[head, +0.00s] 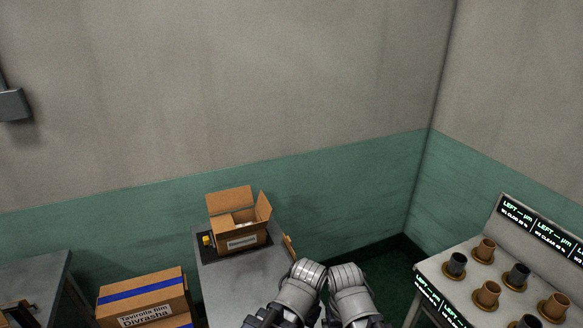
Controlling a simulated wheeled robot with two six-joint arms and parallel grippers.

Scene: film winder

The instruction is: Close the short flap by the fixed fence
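An open cardboard box (243,242) with a white label on its front stands on a grey table (235,290). Its wide back flap (230,199) stands up, and a narrower flap (263,208) stands up at its right end. Something pale shows inside, too small to identify. The box sits on a dark plate with a small yellow part (207,240) at its left. I cannot tell which part is the fixed fence. Two grey rounded parts of my arms show low in the middle, right of the table and apart from the box. No gripper fingers show.
A taped cardboard carton (142,296) with a blue stripe is at the lower left, beside a dark bench (38,275). A console (459,287) with several brown and black cylinders stands at the right. A tan piece (290,247) is at the table's right edge.

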